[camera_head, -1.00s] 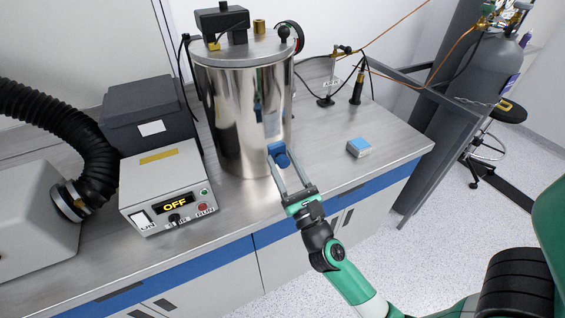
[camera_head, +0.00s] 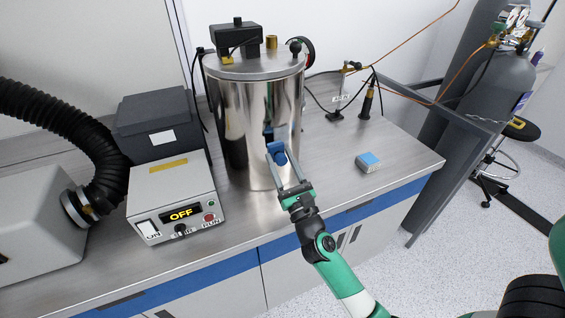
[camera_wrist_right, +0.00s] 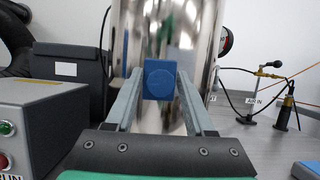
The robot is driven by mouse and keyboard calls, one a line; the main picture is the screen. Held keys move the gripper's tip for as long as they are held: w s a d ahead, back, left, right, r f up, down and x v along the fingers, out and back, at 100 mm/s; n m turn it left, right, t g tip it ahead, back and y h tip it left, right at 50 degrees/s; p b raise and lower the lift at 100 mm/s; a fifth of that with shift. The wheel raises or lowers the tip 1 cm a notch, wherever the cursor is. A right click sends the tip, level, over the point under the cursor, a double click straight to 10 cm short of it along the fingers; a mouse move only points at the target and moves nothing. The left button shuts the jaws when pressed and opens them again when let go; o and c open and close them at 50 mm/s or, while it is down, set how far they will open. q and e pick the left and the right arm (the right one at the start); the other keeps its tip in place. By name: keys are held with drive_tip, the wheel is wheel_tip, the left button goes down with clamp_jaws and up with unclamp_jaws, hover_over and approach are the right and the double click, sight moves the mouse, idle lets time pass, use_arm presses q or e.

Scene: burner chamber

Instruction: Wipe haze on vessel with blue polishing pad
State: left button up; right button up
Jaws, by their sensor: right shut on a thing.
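The vessel (camera_head: 250,115) is a tall, shiny steel cylinder with a lid, standing on the bench. It also shows in the right wrist view (camera_wrist_right: 168,35), with blurry, streaked reflections on its wall. My right gripper (camera_head: 277,155) is shut on the blue polishing pad (camera_head: 278,148), at the vessel's lower front right. In the right wrist view the pad (camera_wrist_right: 159,79) sits between the fingertips in front of the vessel wall. I cannot tell whether it touches the wall. The haze cannot be told apart from the reflections. My left gripper is not in view.
A control box (camera_head: 176,200) reading OFF and a dark case (camera_head: 157,125) stand left of the vessel. A blue-topped block (camera_head: 368,162) lies to the right. Cables and an air valve (camera_head: 352,68) are behind it. The bench between vessel and block is clear.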

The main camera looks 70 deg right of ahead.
drive_tip(key=shift+w+d, duration=0.65)
drive_tip(key=shift+w, duration=0.1)
idle(0.6)
drive_tip(key=shift+s, duration=0.1)
drive_tip(key=shift+s+d+p, duration=0.45)
drive_tip(key=shift+s+d, duration=0.65)
drive_tip(key=shift+d, duration=0.05)
drive_tip(key=shift+s+d+r+p, duration=0.4)
drive_tip(key=shift+d+p, duration=0.15)
drive_tip(key=shift+d, duration=0.1)
drive_tip(key=shift+s+d+r+p, duration=0.25)
drive_tip(key=shift+s+d+p, duration=0.1)
drive_tip(key=shift+d+p, duration=0.25)
